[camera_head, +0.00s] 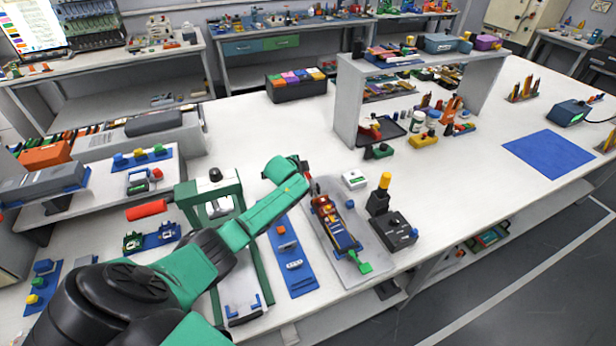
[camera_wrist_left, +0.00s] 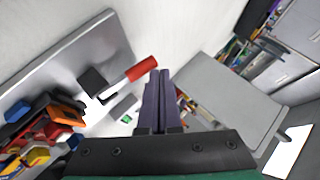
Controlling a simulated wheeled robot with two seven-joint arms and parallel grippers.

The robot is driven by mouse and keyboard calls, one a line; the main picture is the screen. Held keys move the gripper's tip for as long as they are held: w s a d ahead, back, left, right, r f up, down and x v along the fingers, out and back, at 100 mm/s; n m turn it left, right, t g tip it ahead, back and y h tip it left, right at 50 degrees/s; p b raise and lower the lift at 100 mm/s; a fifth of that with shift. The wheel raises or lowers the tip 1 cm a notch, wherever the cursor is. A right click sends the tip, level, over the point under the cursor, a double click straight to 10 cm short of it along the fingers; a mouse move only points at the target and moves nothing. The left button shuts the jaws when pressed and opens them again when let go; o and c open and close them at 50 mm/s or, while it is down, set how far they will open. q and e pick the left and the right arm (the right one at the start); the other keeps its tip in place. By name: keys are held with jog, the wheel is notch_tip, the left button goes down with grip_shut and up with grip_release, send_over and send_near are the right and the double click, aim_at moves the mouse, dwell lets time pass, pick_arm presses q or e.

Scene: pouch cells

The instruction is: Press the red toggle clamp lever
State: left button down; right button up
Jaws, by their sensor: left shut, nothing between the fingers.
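The toggle clamp's red lever (camera_wrist_left: 142,68) sticks up at an angle in the left wrist view, joined to a pale metal arm beside a black block (camera_wrist_left: 92,80). My left gripper (camera_wrist_left: 160,74) is shut and empty, its dark fingertips just right of the lever's end; I cannot tell whether they touch it. In the head view my left gripper (camera_head: 304,170) is at the back of a grey fixture plate (camera_head: 376,258) carrying a colourful assembly (camera_head: 335,225). There the clamp lever is mostly hidden by the gripper. My right gripper is not in view.
A blue strip (camera_head: 300,281) with small parts lies beside the fixture. A white box (camera_head: 355,180) and a black unit with a yellow-topped post (camera_head: 384,182) stand to its right.

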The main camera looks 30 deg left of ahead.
pick_arm(q)
jog(key=shift+w+a+f, duration=0.1)
jog(key=shift+w+f, duration=0.1)
jog(key=shift+f, duration=0.15)
jog(key=shift+w+b, duration=0.1)
jog(key=shift+b, duration=0.35)
jog(key=shift+a+f, duration=0.1)
jog(key=shift+f, duration=0.05)
